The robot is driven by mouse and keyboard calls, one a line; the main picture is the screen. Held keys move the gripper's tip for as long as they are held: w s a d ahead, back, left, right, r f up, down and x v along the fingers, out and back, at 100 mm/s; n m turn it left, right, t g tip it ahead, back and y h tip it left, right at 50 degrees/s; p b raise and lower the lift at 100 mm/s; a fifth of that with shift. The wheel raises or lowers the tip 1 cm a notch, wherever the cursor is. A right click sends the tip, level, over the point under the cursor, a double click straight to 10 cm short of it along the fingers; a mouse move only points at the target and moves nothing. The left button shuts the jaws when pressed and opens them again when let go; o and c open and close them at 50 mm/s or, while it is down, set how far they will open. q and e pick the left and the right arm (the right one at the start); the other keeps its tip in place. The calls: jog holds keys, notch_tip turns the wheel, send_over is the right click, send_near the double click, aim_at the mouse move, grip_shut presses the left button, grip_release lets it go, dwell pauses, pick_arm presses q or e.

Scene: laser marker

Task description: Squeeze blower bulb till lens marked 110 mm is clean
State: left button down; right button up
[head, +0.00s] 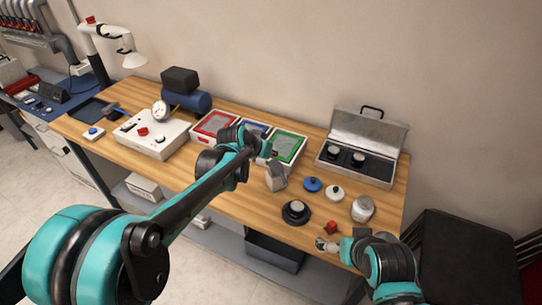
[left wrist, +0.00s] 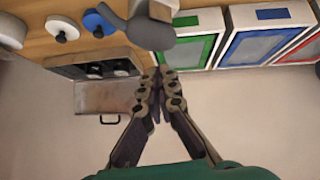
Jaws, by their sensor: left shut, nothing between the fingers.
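My left gripper (head: 268,152) is shut and empty above the middle of the bench; in the left wrist view its fingertips (left wrist: 160,74) meet. Just beyond the tips in that view is a grey rounded object (left wrist: 150,32). A grey object (head: 276,178) also stands below the gripper in the head view; I cannot tell whether it is the blower bulb. A round black piece with a pale top (head: 296,212) sits near the front edge. Dark round lens-like pieces (head: 346,154) lie in an open silver case. No 110 mm mark is readable. My right gripper (head: 326,245) is near a small red object (head: 331,228); its fingers are unclear.
Red, blue and green framed trays (head: 288,147) stand behind my left gripper. A blue disc (head: 312,184), a white disc (head: 335,193) and a pale jar (head: 362,208) crowd the right. A white control box (head: 152,135) stands at left. Bare wood lies along the front.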

pick_arm(q)
jog(key=p+v, duration=0.2)
jog(key=v, duration=0.8)
